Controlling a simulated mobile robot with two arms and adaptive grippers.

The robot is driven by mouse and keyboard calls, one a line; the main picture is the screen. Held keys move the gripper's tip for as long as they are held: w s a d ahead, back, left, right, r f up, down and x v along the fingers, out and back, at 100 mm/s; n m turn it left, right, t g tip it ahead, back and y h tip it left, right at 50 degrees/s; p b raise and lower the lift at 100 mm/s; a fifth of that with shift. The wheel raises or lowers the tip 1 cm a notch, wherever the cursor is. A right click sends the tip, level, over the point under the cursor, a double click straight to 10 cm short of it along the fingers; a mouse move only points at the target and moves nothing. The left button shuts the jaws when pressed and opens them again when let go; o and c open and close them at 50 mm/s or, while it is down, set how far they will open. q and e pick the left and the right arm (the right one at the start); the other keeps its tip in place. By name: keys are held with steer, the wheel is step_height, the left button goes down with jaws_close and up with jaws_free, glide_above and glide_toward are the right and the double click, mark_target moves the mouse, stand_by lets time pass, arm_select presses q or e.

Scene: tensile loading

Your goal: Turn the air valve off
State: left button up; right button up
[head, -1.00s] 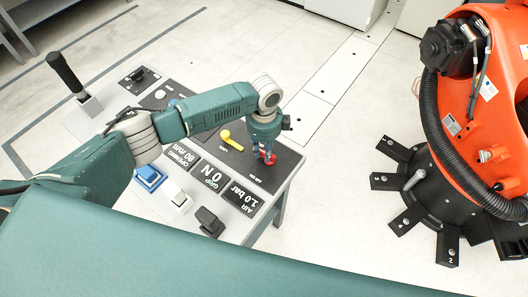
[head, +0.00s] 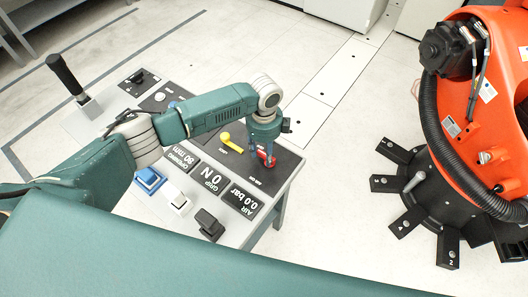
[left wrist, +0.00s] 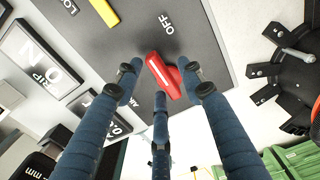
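The air valve's red handle (head: 268,160) sits on the dark panel at the right end of the console. In the left wrist view the red handle (left wrist: 160,75) lies just below the white OFF label (left wrist: 167,22). The AIR display (head: 240,200) reads 0.0 bar. My left gripper (head: 264,150) points down over the handle. In the left wrist view its blue fingers (left wrist: 160,82) are spread around the handle, with their tips apart. Whether any fingertip touches the handle is hard to tell. My right gripper is not in view.
A yellow lever (head: 231,142) stands left of the red handle on the same panel. GRIP and OPENING displays (head: 212,178), a blue button (head: 150,178) and a black joystick (head: 66,76) are on the console. An orange robot (head: 470,110) stands at right, with clear floor between.

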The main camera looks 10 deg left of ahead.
mark_target(264, 155)
arm_select(q)
step_height(264, 155, up, 12)
stand_by(0.7)
steer(key=shift+s+f, duration=0.1)
stand_by(0.3)
